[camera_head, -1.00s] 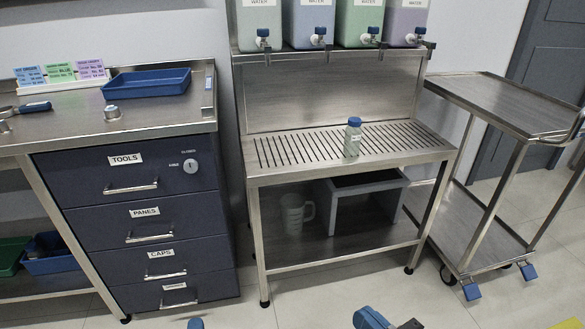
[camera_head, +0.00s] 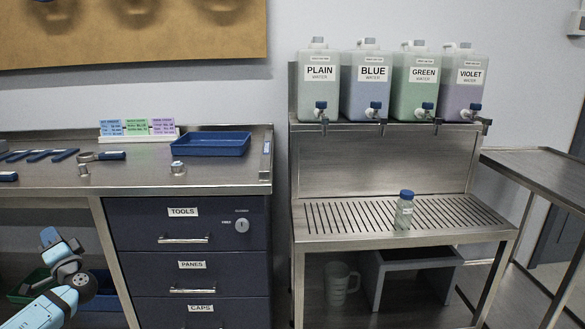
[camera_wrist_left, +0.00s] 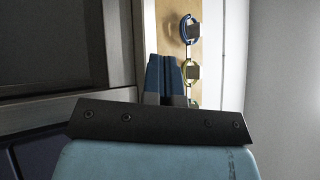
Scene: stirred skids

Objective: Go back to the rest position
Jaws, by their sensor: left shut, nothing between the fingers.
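My left gripper (camera_head: 50,238) shows at the lower left of the head view, in front of the workbench and apart from everything on it. Its blue fingers point upward. In the left wrist view the two blue fingers (camera_wrist_left: 163,58) are together with nothing between them. My right gripper is not in view.
The workbench (camera_head: 135,181) with drawers (camera_head: 185,240) holds a blue tray (camera_head: 210,146), label cards (camera_head: 137,128) and tools. A steel drain stand (camera_head: 330,238) carries a capped bottle (camera_head: 404,210) below several water tanks (camera_head: 318,88). A steel cart (camera_head: 545,172) stands right.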

